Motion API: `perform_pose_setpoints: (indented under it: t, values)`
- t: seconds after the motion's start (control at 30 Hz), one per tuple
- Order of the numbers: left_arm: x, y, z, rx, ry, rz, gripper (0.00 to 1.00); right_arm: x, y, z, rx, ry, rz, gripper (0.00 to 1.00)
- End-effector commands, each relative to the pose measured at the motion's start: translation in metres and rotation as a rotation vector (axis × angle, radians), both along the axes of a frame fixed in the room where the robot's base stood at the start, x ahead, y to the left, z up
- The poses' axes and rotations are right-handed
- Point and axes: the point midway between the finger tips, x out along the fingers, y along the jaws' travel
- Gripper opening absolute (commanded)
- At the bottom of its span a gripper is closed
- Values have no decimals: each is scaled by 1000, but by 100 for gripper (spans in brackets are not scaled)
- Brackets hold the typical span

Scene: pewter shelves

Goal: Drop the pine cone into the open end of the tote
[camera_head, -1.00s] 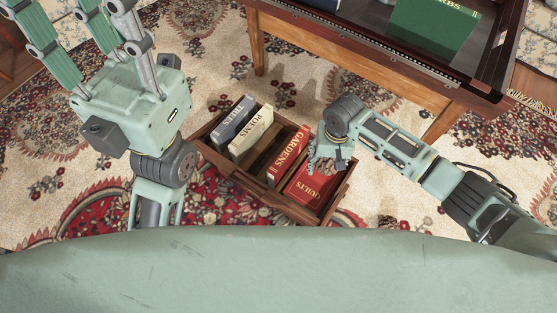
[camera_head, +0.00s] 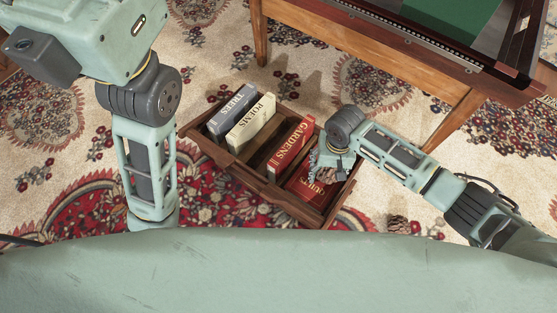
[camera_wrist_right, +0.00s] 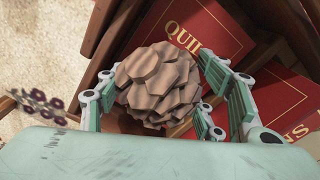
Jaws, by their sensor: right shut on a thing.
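The pine cone (camera_wrist_right: 158,82) is brown and scaly, held between the fingers of my right gripper (camera_wrist_right: 165,95) in the right wrist view. In the head view my right gripper (camera_head: 324,172) is over the right end of the wooden tote (camera_head: 228,160), above the red QUILTS book (camera_head: 308,190), and mostly hides the cone. I cannot tell whether the cone touches the book. The tote is open at the top. Of my left gripper, only the palm (camera_head: 95,30) shows at the upper left; its fingers are out of frame.
The tote also holds the TIDES (camera_head: 232,110), POEMS (camera_head: 251,122) and red GARDENS (camera_head: 291,146) books. A second pine cone (camera_head: 398,223) lies on the patterned rug, right of the tote. A wooden table (camera_head: 440,62) stands behind.

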Motion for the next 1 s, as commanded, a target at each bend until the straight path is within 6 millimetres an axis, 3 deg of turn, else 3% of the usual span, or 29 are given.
perform_pose_setpoints:
  t: [0.37, 0.4, 0.63, 1.0]
  values:
    - [-3, 0, 2, 1, -14, 1, 40, 0, 0, -2, 0, -1, 0, 36]
    - [-3, 0, 2, 1, -14, 1, 40, 0, 0, -2, 0, -1, 0, 64]
    - [-3, 0, 2, 1, -15, 0, 40, 0, 0, -2, 0, -1, 0, 84]
    - [-2, 0, 2, 0, -11, 1, 40, 0, 0, 2, 1, -1, 0, 84]
